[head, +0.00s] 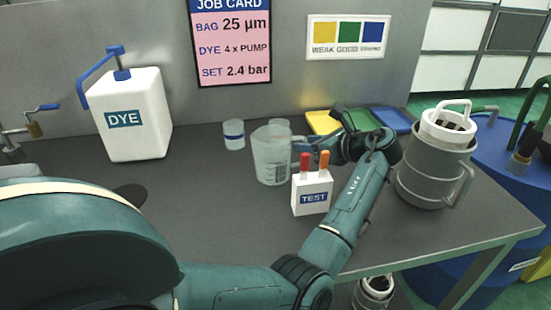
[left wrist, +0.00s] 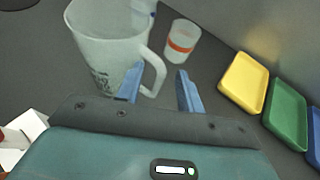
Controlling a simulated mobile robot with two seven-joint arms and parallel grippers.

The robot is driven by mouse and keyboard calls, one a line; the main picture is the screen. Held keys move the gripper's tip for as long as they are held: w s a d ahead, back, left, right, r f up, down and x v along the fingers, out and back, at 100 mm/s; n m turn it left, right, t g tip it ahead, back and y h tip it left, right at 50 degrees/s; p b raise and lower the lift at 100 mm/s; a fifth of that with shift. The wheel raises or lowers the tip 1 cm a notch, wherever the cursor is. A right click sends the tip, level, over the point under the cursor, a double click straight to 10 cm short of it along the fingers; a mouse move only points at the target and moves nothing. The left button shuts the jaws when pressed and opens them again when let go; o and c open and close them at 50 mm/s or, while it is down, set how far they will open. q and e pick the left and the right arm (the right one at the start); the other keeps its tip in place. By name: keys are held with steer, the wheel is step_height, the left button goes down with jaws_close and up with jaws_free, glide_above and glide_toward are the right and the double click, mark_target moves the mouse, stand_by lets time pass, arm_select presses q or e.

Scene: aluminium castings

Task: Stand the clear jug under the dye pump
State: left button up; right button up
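My left gripper (head: 303,147) reaches in from the jug's right side. In the left wrist view its blue fingers (left wrist: 160,72) are apart, with the handle's outer part at the gap, near the left finger; contact is unclear. The dye pump (head: 122,72) tops the white DYE container (head: 135,118) at the left, its blue spout reaching left. My right gripper is out of view.
A white TEST box (head: 312,194) with red and orange tops stands before the jug. A blue-banded cup (head: 233,134) and an orange-banded cup (left wrist: 180,40) are nearby. Yellow (head: 322,122), green and blue trays lie behind. A metal canister (head: 425,178) stands right.

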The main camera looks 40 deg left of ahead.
arm_select(q)
jaws_close()
stand_by(0.5)
